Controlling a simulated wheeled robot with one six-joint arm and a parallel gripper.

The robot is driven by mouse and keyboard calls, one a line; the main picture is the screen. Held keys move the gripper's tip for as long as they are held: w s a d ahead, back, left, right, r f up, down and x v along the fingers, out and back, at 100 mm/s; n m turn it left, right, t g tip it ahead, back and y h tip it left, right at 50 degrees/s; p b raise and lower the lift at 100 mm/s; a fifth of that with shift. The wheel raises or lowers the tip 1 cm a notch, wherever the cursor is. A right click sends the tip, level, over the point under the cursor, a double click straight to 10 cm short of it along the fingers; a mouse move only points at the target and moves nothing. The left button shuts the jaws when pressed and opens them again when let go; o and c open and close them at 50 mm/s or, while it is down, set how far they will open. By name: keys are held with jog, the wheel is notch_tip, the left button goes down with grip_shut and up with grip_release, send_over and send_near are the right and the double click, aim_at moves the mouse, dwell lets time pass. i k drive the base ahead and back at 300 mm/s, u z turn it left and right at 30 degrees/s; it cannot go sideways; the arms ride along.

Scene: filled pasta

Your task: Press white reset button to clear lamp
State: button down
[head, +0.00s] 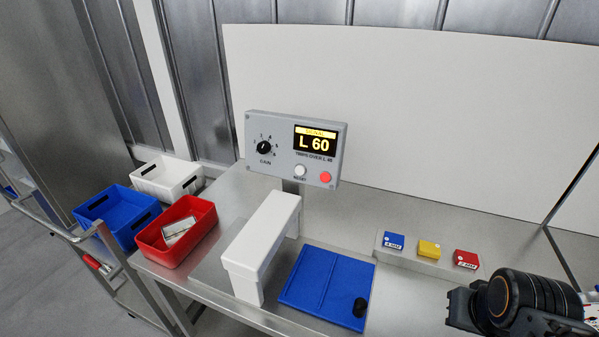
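A grey control box (268,165) stands on a post at the back of the steel table, in front of a white panel. Its white round button (300,171) is at the lower middle, with a small label under it. A red round lamp or button (325,177) is to its right; whether it is lit is unclear. The box's display (314,142) reads "L 60" in yellow under a yellow band. A black knob marked GAIN (264,148) is on the left. My gripper (462,308) is at the lower right, well away from the box; its fingers cannot be made out.
A white bridge-shaped block (262,236) stands in front of the box. Blue (393,241), yellow (429,250) and red (465,259) blocks lie right. Red (160,246), blue (98,206) and white (150,173) bins are left.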

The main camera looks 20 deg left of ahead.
aim_at(300, 170)
jog(key=k, duration=1)
jog(key=u, duration=2.45)
jog(key=i, duration=1.35)
jog(key=z, duration=2.05)
